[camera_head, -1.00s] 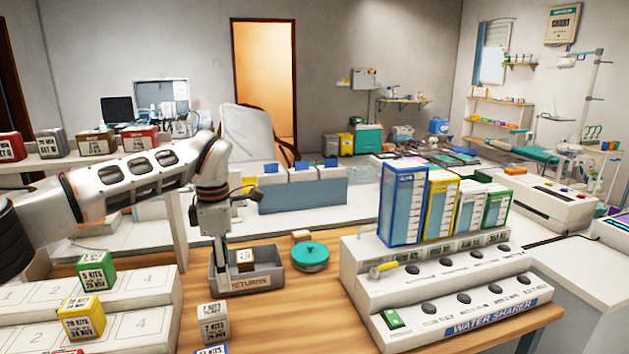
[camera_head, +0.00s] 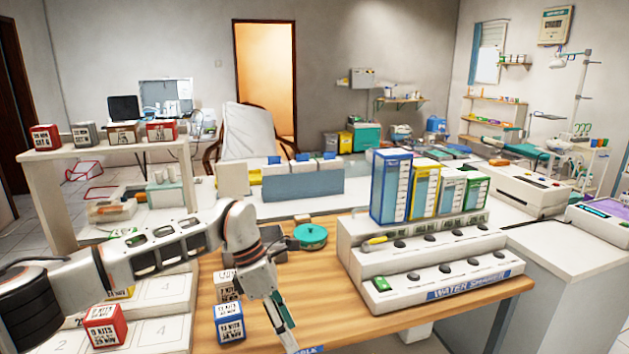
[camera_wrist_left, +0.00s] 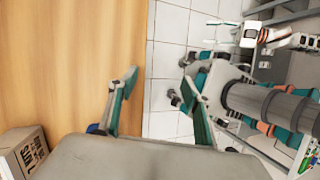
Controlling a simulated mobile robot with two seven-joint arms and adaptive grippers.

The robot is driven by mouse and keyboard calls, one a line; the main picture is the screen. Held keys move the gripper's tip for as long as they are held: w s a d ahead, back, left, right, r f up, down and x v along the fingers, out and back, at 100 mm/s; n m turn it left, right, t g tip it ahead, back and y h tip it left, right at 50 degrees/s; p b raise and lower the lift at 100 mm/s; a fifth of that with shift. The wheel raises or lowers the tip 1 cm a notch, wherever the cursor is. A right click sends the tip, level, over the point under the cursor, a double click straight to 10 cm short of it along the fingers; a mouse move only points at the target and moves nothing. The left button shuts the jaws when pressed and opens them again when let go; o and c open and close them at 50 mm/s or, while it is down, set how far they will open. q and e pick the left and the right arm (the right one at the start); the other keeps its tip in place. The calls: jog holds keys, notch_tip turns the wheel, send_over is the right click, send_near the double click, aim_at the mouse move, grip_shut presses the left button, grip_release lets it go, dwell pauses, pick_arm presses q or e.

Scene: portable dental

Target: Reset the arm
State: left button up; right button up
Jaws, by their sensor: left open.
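My left gripper (camera_head: 286,322) is over the front edge of the wooden table, pointing down, to the right of a blue labelled cube. In the left wrist view its two fingers (camera_wrist_left: 160,105) are spread apart with nothing between them. The table edge and white floor tiles show behind the fingers. My left arm crosses the lower left of the head view and hides part of the grey bin behind it. My right gripper is not visible in the head view. Grey and teal robot parts, mine, show at the right of the left wrist view.
A teal round container (camera_head: 310,236) sits behind. Bare wood (camera_head: 325,285) lies between.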

pick_arm(q)
jog(key=s+d+r+n+g+h, duration=0.1)
jog(key=s+d+n+h, duration=0.2)
jog(key=s+d+h, duration=0.5)
jog(key=s+d+r+n+h, duration=0.1)
jog(key=s+d+n+h, duration=0.4)
jog(key=d, duration=0.6)
jog(key=w+a+f+n+t+y+p, duration=0.1)
jog(key=a+f+n+t+y, duration=0.15)
jog(key=a+n+t, duration=0.5)
jog(key=w+a+f+n+t+y, duration=0.25)
jog(key=n+t, duration=0.25)
jog(key=n, duration=0.6)
jog(key=a+f+n+t+y+p, duration=0.1)
jog(key=a+f+n+t, duration=0.2)
jog(key=a+n+t, duration=0.45)
jog(key=s+a+f+n+g+y, duration=0.3)
jog(key=s+a+f+n, duration=0.3)
jog(key=s+a+f, duration=0.2)
jog(key=s+a+f+n+g+y, duration=0.3)
jog(key=s+a+f+n+y, duration=0.3)
jog(key=f, duration=0.5)
jog(key=s+a+n, duration=0.1)
jog(key=s+a, duration=0.1)
jog(key=shift+s+f+n+p, duration=0.3)
jog(key=shift+s+f+p, duration=0.05)
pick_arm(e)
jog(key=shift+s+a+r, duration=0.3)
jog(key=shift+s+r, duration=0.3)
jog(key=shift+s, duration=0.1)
